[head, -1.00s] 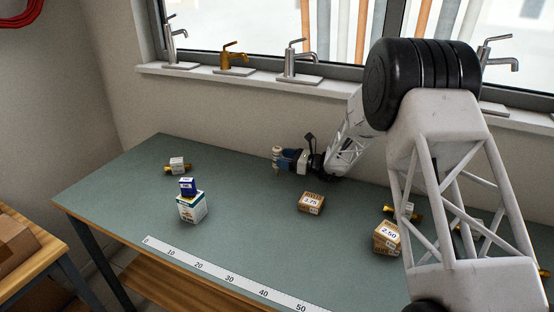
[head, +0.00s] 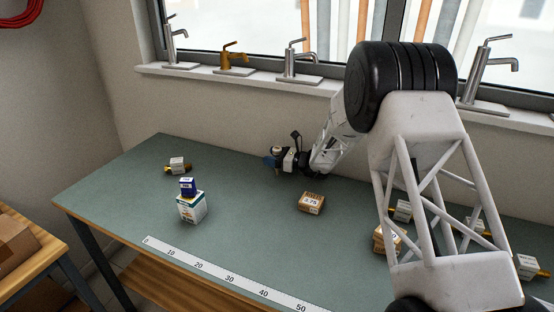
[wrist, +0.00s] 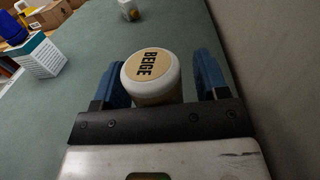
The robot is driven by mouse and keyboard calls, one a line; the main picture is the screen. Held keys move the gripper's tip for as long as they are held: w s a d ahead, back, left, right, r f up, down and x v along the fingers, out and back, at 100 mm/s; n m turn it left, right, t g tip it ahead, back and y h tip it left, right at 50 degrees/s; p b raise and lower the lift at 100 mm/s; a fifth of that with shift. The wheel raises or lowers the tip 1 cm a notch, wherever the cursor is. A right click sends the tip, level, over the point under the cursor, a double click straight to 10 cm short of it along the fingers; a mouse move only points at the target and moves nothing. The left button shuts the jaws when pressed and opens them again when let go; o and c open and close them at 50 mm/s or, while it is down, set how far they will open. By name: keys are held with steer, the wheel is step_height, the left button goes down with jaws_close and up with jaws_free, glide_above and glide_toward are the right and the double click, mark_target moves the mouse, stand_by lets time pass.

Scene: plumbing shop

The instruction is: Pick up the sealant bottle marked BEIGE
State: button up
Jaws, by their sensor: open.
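The sealant bottle (wrist: 152,76) has a round tan cap marked BEIGE and a pale body below it. In the wrist view it stands between the two blue fingers of my gripper (wrist: 160,80), and the fingers are open on either side of it. A gap shows at the right finger; contact at the left finger cannot be told. In the head view my gripper (head: 272,159) is low over the back of the green bench, and the bottle is mostly hidden by it there.
A brown box (head: 311,203) marked 2.75 lies in front of my gripper. A tagged brass fitting (head: 178,166) lies back left. The wall is close behind.

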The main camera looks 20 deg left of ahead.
steer(key=shift+c, duration=0.3)
steer(key=c, duration=1)
steer(key=shift+r, duration=0.1)
steer(key=s+d+r, duration=0.2)
steer(key=s+d, duration=0.2)
steer(key=s, duration=0.2)
steer(key=s+d+r, duration=0.2)
steer(key=s+d, duration=0.3)
steer(key=s, duration=0.2)
steer(key=shift+d+r, duration=0.15)
steer(key=shift+r, duration=0.25)
stand_by(0.3)
